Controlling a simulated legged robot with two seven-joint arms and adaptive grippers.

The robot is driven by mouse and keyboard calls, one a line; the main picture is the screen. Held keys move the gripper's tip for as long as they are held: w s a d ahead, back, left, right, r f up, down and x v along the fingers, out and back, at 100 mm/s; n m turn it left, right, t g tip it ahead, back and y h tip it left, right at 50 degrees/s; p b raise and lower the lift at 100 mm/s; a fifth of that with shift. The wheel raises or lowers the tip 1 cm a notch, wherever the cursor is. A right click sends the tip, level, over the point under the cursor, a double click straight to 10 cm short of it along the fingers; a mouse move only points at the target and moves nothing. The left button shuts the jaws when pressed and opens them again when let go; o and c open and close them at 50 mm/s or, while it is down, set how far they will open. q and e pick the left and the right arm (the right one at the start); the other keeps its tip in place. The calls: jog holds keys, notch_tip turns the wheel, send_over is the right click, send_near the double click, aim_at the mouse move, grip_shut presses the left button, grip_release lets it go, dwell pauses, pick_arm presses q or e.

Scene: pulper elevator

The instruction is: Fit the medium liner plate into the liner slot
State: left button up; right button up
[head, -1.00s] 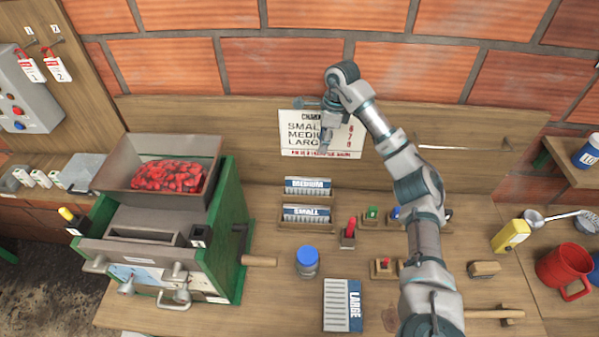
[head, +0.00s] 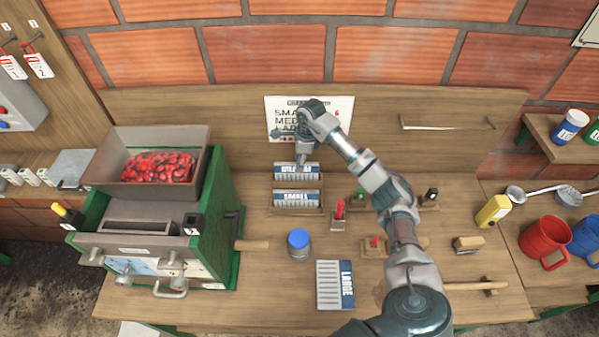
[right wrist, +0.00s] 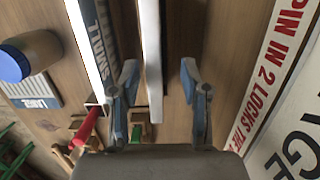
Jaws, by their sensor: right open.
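The medium liner plate (head: 288,170) stands in a wooden rack behind the small plate (head: 296,198), its label partly hidden by my gripper. My right gripper (head: 301,162) is just above it, pointing down. In the right wrist view the right gripper (right wrist: 160,78) is open, with the pale edge of a plate (right wrist: 151,50) between its fingers, nearer the left one. The large plate (head: 335,284) lies flat on the bench. The green machine (head: 222,215) has a dark rectangular opening (head: 137,227) on top; I cannot tell whether this is the liner slot. My left gripper is out of view.
A blue-lidded jar (head: 299,245) and a red-handled item (head: 339,212) stand near the racks. A tray of red fruit (head: 157,166) tops the machine, whose wooden handle (head: 252,245) sticks out to the right. A sign (head: 283,108) is on the backboard behind the gripper.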

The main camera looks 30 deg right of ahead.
jog(key=shift+a+f, duration=0.35)
jog(key=shift+f, duration=0.2)
jog(key=shift+w+a+f, duration=0.1)
jog(key=shift+a, duration=0.55)
jog(key=shift+c, duration=0.9)
jog(key=c, duration=0.5)
jog(key=shift+d, duration=0.2)
grip_shut()
jog(key=shift+d, duration=0.3)
jog(key=shift+f, duration=0.1)
jog(key=shift+a+r, duration=0.1)
jog(key=shift+r, duration=0.25)
notch_tip(320, 180, up, 9)
jog(key=shift+r+b, duration=0.2)
jog(key=shift+b, duration=0.3)
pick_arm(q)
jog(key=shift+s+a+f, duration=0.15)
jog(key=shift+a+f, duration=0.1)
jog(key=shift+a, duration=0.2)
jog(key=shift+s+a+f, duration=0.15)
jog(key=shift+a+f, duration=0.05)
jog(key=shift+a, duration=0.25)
pick_arm(e)
jog(key=shift+r, duration=0.1)
